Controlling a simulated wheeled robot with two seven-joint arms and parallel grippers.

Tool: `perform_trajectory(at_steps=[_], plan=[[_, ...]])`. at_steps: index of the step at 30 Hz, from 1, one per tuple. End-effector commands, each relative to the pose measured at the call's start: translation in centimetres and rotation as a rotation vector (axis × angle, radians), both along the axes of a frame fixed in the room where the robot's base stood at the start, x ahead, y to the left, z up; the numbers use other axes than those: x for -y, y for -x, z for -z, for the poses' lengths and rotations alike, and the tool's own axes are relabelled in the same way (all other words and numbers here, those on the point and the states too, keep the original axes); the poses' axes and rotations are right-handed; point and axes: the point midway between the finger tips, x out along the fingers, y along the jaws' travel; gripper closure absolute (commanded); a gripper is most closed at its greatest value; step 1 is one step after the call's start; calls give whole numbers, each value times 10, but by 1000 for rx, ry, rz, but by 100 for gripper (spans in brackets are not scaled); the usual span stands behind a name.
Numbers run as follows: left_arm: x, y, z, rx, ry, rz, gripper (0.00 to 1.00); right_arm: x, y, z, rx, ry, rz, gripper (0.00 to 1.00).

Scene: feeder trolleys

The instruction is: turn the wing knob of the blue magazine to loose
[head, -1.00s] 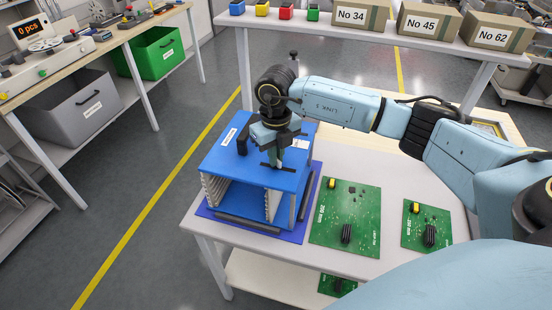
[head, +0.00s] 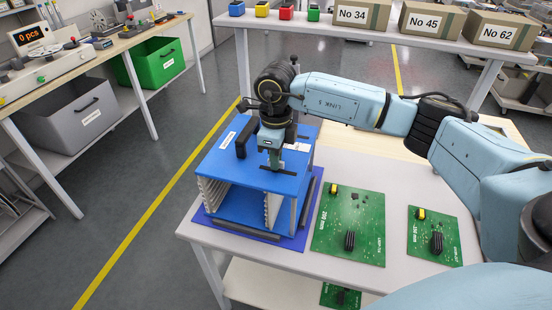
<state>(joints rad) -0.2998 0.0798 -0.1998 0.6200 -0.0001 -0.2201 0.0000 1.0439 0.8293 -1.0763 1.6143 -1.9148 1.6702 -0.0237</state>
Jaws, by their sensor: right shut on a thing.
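The blue magazine (head: 228,172) stands on a blue mat (head: 300,228) at the left of the light table. Its open front shows slotted side walls, and a black handle is on top. My right gripper (head: 276,166) points down onto the right part of the magazine's top and is shut on the wing knob there. The fingers hide most of the knob, so I cannot read its angle. A dark strip shows at the fingertips. My left gripper is not in view.
Green circuit boards (head: 348,222) lie right of the magazine, with bare tabletop between them. A shelf with cardboard boxes (head: 430,20) and small coloured bins runs behind. A bench with grey (head: 80,110) and green bins stands at the left.

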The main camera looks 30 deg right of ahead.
Motion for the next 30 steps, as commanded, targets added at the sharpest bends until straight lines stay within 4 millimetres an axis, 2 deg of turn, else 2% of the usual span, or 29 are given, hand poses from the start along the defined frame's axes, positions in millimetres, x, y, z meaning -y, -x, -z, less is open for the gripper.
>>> perform_trajectory(at_steps=[15, 16, 21, 30], plan=[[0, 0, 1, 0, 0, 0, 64, 0, -1, -2, 5, -2, -20, 100], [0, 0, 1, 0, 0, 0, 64, 0, -1, -2, 5, -2, -19, 89], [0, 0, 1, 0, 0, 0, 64, 0, -1, -1, 3, -1, -19, 70], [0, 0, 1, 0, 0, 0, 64, 0, -1, -3, 2, -1, -18, 70]])
